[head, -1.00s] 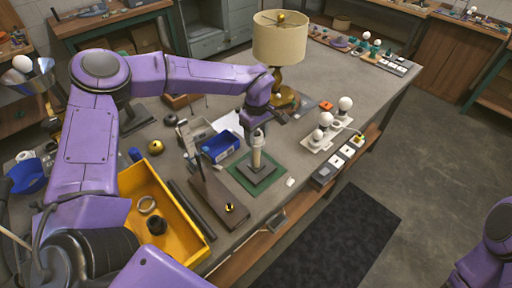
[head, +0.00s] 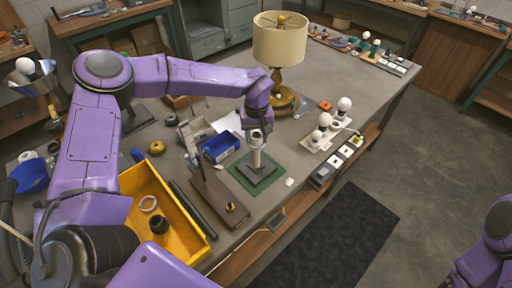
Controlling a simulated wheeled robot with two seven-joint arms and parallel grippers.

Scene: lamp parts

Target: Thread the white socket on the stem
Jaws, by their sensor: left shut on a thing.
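The stem (head: 256,160) is a pale upright post on a dark base (head: 257,176), which sits on a green mat (head: 241,181) near the table's front edge. My left gripper (head: 257,131) points down right over the stem's top. It is shut on the white socket (head: 257,138), which shows as a small pale piece between the fingers and the stem. The socket is in line with the stem; I cannot tell how far it is threaded on. The fingers and wrist hide much of the socket. My right gripper is out of view.
A blue bin (head: 220,147) stands left of the mat, and a brown board with an upright rod (head: 216,194) lies close by. A yellow tray (head: 170,205) is at front left. A shaded lamp (head: 280,42) stands behind. Bulbs on a white strip (head: 322,137) are at right.

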